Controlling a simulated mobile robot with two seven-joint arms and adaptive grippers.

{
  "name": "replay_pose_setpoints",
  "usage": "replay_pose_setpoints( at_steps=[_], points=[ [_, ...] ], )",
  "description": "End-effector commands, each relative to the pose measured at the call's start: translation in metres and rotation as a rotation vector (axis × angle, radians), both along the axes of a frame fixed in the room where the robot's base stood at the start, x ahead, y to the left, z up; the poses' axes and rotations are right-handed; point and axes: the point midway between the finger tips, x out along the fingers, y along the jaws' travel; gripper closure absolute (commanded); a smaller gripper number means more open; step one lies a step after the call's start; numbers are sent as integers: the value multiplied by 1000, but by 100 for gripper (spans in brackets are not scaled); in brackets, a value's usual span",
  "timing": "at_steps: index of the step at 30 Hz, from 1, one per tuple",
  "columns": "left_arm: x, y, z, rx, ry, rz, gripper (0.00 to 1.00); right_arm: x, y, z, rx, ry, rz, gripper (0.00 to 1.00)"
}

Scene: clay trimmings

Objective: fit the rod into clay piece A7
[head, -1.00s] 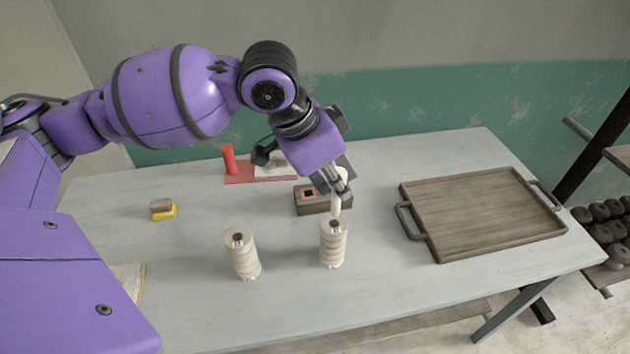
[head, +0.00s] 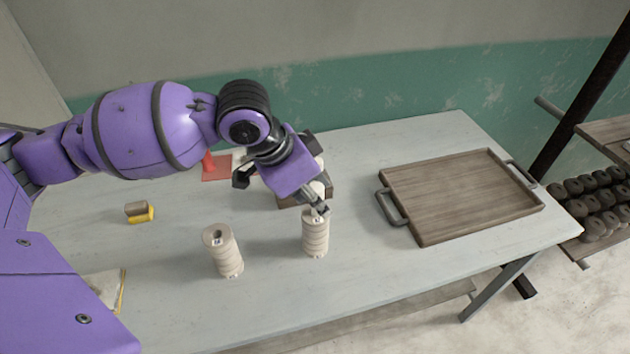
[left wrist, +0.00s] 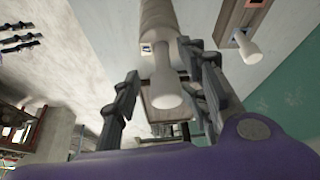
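A ribbed beige clay piece (head: 316,236) stands upright on the table under my left gripper (head: 318,208); its label is too small to read. A similar clay piece (head: 223,254) stands to its left. The white rod (head: 318,188) is upright at the top of the right-hand piece. In the left wrist view the rod's rounded knob (left wrist: 168,90) sits between the fingers, with gaps visible on both sides, and its shaft meets the clay piece (left wrist: 152,20). How deep it sits is hidden. My left gripper looks open around it. My right gripper is not in view.
A dark block (head: 290,200) is partly hidden behind my gripper; a second white rod (left wrist: 247,48) stands there. A wooden tray (head: 460,195) lies at right. A yellow-based sponge (head: 140,213) and a red mat (head: 215,168) lie left. The table between clay and tray is clear.

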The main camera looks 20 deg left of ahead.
Motion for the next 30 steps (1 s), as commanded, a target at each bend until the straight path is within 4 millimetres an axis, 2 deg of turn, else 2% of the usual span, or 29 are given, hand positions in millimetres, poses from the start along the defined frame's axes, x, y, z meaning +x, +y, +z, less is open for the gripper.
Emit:
replay_pose_setpoints(
  at_steps=[8, 21, 25, 30],
  points=[
    [-1, 3, 8, 1, -4, 0, 60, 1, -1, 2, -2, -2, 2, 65],
    [-25, 30, 87, 2, -6, 3, 60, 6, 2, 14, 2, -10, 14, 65],
    [-31, 35, 101, 1, -2, 2, 60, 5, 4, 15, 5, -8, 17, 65],
    [-34, 38, 109, 0, 0, 1, 60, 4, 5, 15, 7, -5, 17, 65]
  ],
)
